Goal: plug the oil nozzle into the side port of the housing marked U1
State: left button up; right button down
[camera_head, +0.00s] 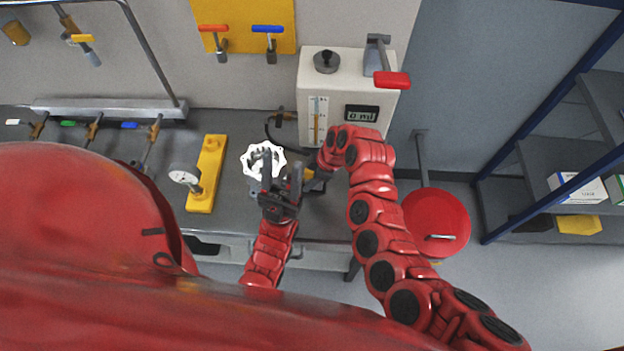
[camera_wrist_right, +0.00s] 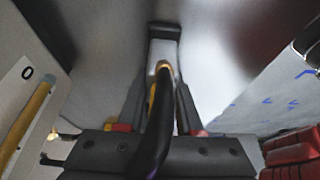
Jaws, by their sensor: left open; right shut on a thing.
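A pale round housing (camera_head: 257,160) with a scalloped rim sits on the grey bench in the head view. Its marking is not readable and its side port cannot be made out. My left gripper (camera_head: 282,172) is open, its two fingers apart over the right part of the housing. My right gripper (camera_head: 311,186) is just right of the housing, mostly hidden by its own arm. In the right wrist view, its fingers (camera_wrist_right: 162,108) are shut on the oil nozzle (camera_wrist_right: 163,68), which shows a yellowish part and a black hose running toward the camera. Whether the nozzle touches the housing cannot be told.
A white oil dispenser (camera_head: 345,75) with a sight gauge and display stands behind my right arm. A yellow block with a dial gauge (camera_head: 207,175) lies left of the housing. A red round stool (camera_head: 436,215) and shelves (camera_head: 560,150) are at right. Valves hang on the wall.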

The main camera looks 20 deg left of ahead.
jog(key=shift+s+a, duration=0.1)
jog(key=shift+a, duration=0.45)
jog(key=shift+c, duration=2.4)
grip_release()
jog(key=shift+r, duration=0.15)
jog(key=shift+r+b, duration=0.2)
jog(key=shift+b, duration=0.2)
jog(key=b+v, duration=0.2)
jog(key=v, duration=0.4)
jog(key=shift+d+b, duration=0.1)
jog(key=shift+b, duration=0.25)
jog(key=p+v, duration=0.1)
jog(key=v, duration=0.2)
jog(key=shift+p, duration=0.4)
jog(key=shift+v, duration=1.15)
jog(key=shift+s, duration=0.2)
